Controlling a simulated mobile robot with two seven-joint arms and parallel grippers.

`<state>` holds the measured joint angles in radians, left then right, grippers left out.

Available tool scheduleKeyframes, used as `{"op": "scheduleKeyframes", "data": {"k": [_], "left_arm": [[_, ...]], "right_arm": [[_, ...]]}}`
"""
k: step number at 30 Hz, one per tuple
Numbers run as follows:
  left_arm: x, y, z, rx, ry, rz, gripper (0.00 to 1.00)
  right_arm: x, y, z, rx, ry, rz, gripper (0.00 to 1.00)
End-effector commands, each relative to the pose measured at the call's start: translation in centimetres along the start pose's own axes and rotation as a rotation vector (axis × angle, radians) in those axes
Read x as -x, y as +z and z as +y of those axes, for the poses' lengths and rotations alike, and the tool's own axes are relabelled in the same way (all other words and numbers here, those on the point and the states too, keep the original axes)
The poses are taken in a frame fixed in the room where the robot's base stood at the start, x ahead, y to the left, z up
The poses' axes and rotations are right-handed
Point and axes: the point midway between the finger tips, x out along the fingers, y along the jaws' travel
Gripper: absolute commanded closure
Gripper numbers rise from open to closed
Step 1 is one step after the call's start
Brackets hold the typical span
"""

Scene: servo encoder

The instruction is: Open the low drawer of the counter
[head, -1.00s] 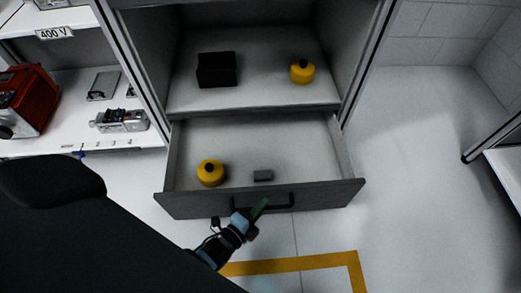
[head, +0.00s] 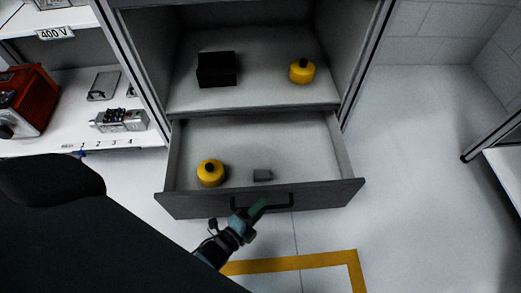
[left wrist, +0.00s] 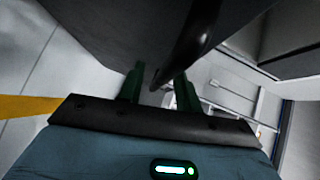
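The low drawer (head: 330,195) of the grey counter (head: 265,108) is pulled out, its inside in plain view. My left gripper (head: 257,210) is at the left half of the handle. In the left wrist view its green fingers (left wrist: 160,86) stand apart, with the end of the dark curved handle (left wrist: 203,30) seen between them; contact cannot be told. My right gripper is not in view.
A black box (head: 216,69) and another yellow container (head: 302,71) sit on the counter shelf above. A white shelf with a red device (head: 25,98) is at left. Floor to the right is clear up to a white table edge (head: 507,172).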

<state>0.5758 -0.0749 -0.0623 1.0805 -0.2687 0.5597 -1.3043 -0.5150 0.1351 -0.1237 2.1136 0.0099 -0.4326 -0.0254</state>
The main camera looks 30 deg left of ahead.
Motion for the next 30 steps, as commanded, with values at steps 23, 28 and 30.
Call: {"op": "scheduleKeyframes", "data": {"k": [23, 28, 30], "left_arm": [[6.8, 0.1, -0.1, -0.001, -0.001, -0.001, 0.66], [6.8, 0.1, -0.1, -0.001, -0.001, -0.001, 0.66], [6.8, 0.1, -0.1, -0.001, -0.001, -0.001, 0.66]], "right_arm": [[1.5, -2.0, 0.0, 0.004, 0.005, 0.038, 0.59], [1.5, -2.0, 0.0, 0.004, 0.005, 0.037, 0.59], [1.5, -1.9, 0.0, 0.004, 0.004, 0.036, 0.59]]}}
